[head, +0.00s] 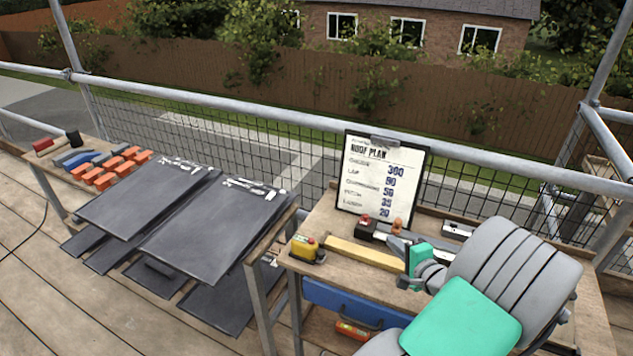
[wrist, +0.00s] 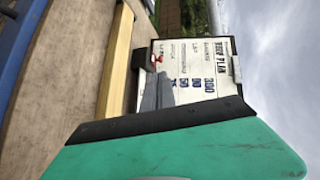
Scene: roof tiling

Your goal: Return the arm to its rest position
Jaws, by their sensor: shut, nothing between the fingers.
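My arm, grey and green, reaches in from the lower right of the head view. My gripper (head: 416,264), at the arm's far end, is over the wooden workbench (head: 555,285), near the right end of a yellow wooden batten (head: 365,253). It is shut and holds nothing; its fingertips are not clearly seen. In the wrist view, a green housing with a black edge fills the bottom, with the batten (wrist: 117,62) and the roof plan board (wrist: 193,72) beyond it.
The roof plan clipboard (head: 381,176) stands at the bench's back edge. A yellow tape measure (head: 307,250) lies at its left end. Dark sheets (head: 215,228) lie on a stand to the left, near orange blocks (head: 112,168). A scaffold rail (head: 300,122) runs behind.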

